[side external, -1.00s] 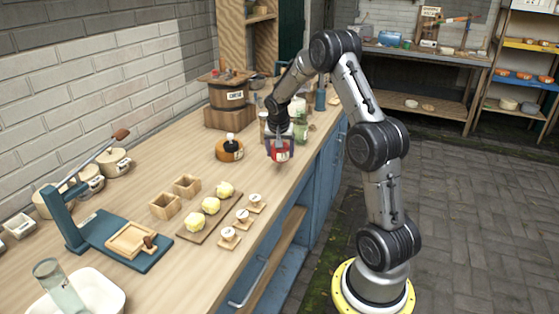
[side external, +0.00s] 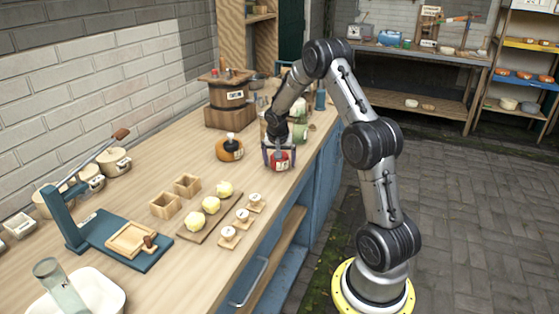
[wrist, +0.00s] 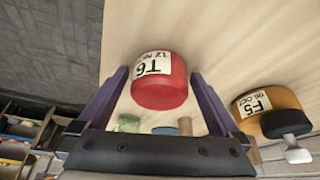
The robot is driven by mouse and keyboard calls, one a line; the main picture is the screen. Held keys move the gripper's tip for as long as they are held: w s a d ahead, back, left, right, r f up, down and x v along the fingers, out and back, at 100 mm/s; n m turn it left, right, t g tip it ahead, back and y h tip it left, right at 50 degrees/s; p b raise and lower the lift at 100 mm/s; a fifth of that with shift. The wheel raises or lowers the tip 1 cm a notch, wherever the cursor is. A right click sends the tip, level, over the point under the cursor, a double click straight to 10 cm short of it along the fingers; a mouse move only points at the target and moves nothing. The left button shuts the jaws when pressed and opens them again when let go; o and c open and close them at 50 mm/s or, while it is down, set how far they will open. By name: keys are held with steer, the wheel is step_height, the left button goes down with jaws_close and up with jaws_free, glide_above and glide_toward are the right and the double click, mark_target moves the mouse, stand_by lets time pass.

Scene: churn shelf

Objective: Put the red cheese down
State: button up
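The red cheese (side external: 281,163) with a white label rests on the wooden counter near its right edge. In the wrist view the red cheese (wrist: 160,92) sits between the two purple fingers of my gripper (wrist: 161,75), with a gap on each side. In the side view my gripper (side external: 278,158) is around the cheese, fingers spread and pointing down. The gripper is open and holds nothing.
An orange cheese (side external: 229,149) with a dark-topped tool on it stands just left of the red cheese. Green bottles (side external: 300,130) stand behind my gripper. Yellow lumps on a board (side external: 209,207) and small wooden stamps (side external: 242,216) lie nearer the camera. Counter between is clear.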

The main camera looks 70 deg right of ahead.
steer(key=shift+r, duration=0.1)
steer(key=s+a+r+n+t, duration=0.1)
steer(key=s+a+r+n, duration=0.2)
steer(key=a+r, duration=1.2)
steer(key=s+a+r+n+t+y, duration=0.1)
steer(key=s+a+r+n+y, duration=0.1)
steer(key=s+a+n, duration=0.3)
steer(key=s+a+r+n+t+y, duration=0.2)
steer(key=s+a+n, duration=0.4)
steer(key=s+a, duration=0.7)
steer(key=a, duration=0.3)
steer(key=shift+a+r, duration=0.25)
